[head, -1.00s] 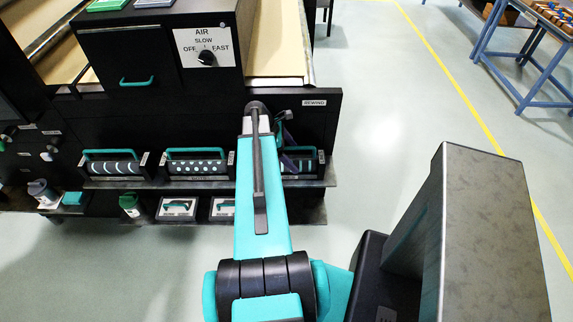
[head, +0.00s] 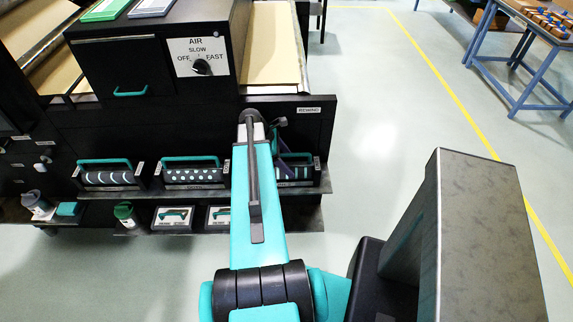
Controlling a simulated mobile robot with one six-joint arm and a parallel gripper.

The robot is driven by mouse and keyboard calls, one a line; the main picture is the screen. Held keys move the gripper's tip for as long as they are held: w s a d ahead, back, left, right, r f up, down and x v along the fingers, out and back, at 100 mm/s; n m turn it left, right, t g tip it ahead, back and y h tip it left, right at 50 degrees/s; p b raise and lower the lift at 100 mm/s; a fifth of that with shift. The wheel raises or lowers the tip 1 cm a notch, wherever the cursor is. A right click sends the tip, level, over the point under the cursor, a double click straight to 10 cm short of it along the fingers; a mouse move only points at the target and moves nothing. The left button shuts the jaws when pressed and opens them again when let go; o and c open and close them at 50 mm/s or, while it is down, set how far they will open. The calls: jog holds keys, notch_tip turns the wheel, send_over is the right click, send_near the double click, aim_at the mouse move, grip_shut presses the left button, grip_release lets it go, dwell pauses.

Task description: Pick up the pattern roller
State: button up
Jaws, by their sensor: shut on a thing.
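Three pattern rollers with teal handles sit in a row on the black machine's lower shelf. The left one (head: 108,178) has slanted pale stripes and the middle one (head: 190,176) has white dots. The right one (head: 299,172) is partly hidden behind my arm, and its pattern is hard to make out. My gripper (head: 284,150) is at the right roller, shut on its handle as far as I can see. My forearm hides part of the grip. I cannot tell whether this roller is clear of its cradle.
The black machine (head: 120,65) with an air dial panel (head: 199,57) rises behind the rollers. A lower shelf holds a green-lidded cup (head: 126,214) and picture cards (head: 172,217). A blue-legged table (head: 513,70) stands at right. Floor between is clear.

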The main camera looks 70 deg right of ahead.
jog(key=shift+r+b, duration=1.15)
jog(key=shift+r, duration=4.05)
jog(key=shift+s, duration=0.1)
